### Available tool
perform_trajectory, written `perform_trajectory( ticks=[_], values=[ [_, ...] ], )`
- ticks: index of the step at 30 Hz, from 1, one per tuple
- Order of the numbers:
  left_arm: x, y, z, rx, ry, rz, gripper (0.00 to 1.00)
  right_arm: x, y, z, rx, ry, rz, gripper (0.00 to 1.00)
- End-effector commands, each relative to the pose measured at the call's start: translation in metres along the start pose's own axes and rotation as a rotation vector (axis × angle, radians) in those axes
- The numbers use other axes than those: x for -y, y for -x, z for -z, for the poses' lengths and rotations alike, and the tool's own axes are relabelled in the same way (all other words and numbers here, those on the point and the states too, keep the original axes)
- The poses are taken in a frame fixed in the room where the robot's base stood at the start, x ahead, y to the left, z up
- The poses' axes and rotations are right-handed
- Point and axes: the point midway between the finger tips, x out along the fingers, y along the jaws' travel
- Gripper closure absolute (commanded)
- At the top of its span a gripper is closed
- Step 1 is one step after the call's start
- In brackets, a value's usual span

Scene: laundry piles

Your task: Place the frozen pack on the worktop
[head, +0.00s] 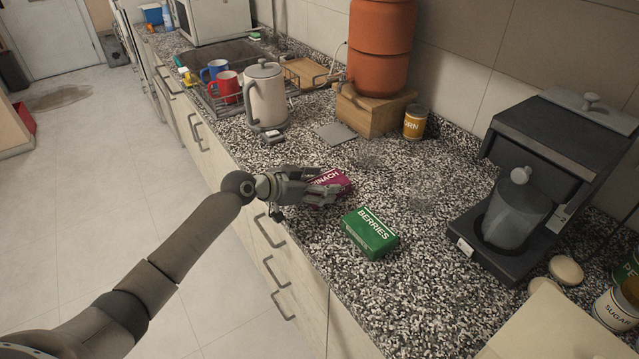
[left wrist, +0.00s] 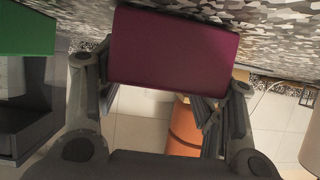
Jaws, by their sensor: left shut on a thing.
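A purple-red pack (head: 331,180), its label partly hidden and ending in "INACH", is at my left gripper (head: 318,190) over the worktop (head: 420,310). In the left wrist view the pack (left wrist: 172,52) sits between the two fingers, and the gripper is shut on it. The pack is very close to the speckled worktop surface; I cannot tell if it touches. A green pack marked "BERRIES" (head: 370,233) lies on the worktop, just right of and nearer than the gripper. My right gripper is not in view.
A cream kettle (head: 265,97) and a dish rack with mugs stand farther back. A corn can (head: 415,122) and an orange dispenser on a wooden block (head: 375,110) stand by the wall. A black coffee machine (head: 535,150) is right. The worktop's front middle is clear.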

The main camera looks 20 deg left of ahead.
Motion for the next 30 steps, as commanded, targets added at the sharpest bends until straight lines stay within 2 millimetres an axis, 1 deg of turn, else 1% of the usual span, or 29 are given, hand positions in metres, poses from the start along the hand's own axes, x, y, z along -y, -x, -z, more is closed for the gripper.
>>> perform_trajectory(
  ticks=[3,4,9,19,22,23,26,30],
  values=[
    [0.0,-0.001,-0.002,-0.003,-0.001,0.001,0.71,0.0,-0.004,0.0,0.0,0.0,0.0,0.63],
    [0.0,-0.002,-0.003,0.0,0.0,0.0,0.36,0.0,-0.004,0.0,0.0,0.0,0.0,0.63],
    [0.0,-0.001,-0.002,0.001,0.0,0.0,0.16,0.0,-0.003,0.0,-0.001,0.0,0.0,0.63],
    [0.0,-0.001,-0.002,0.0,0.0,0.0,0.16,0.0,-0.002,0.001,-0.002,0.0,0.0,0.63],
    [0.0,0.001,0.002,0.0,0.0,0.0,0.16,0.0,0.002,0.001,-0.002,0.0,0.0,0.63],
    [0.001,0.003,0.0,0.001,-0.001,0.001,0.16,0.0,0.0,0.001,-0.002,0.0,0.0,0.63],
    [0.001,0.015,-0.002,0.001,-0.002,0.003,0.16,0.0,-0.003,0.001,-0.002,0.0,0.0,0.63],
    [0.001,0.039,-0.003,0.002,-0.004,0.003,0.16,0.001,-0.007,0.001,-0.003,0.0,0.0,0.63]
  ],
)
